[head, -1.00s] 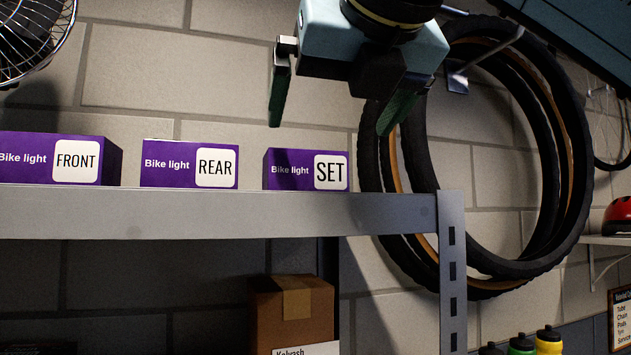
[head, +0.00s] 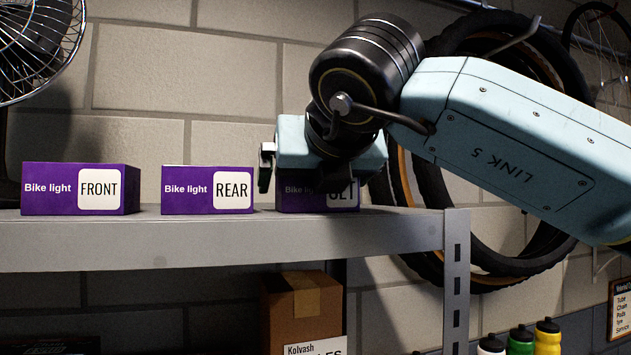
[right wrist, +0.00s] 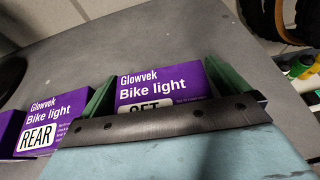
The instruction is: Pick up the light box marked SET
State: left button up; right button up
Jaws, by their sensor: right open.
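The purple bike light box marked SET (head: 300,203) stands on the grey shelf (head: 200,240), the rightmost of three boxes. Its upper front is hidden behind my right gripper (head: 312,174) in the head view. In the right wrist view the SET box (right wrist: 165,82) lies between the two green fingers of my right gripper (right wrist: 157,90), one on each side. The jaws are open, and I cannot tell whether either finger touches the box. The label is partly covered by the gripper's dark edge. My left gripper is not in view.
The REAR box (head: 207,190) stands just left of the SET box, with a narrow gap. The FRONT box (head: 75,188) is further left, near a fan (head: 40,50). Tyres (head: 430,225) hang on the wall at right. A cardboard box (head: 300,305) is below the shelf.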

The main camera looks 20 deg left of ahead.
jog(key=shift+s, duration=0.1)
jog(key=shift+c, duration=0.4)
jog(key=c, duration=0.7)
jog(key=shift+c, duration=0.6)
jog(key=shift+r, duration=0.15)
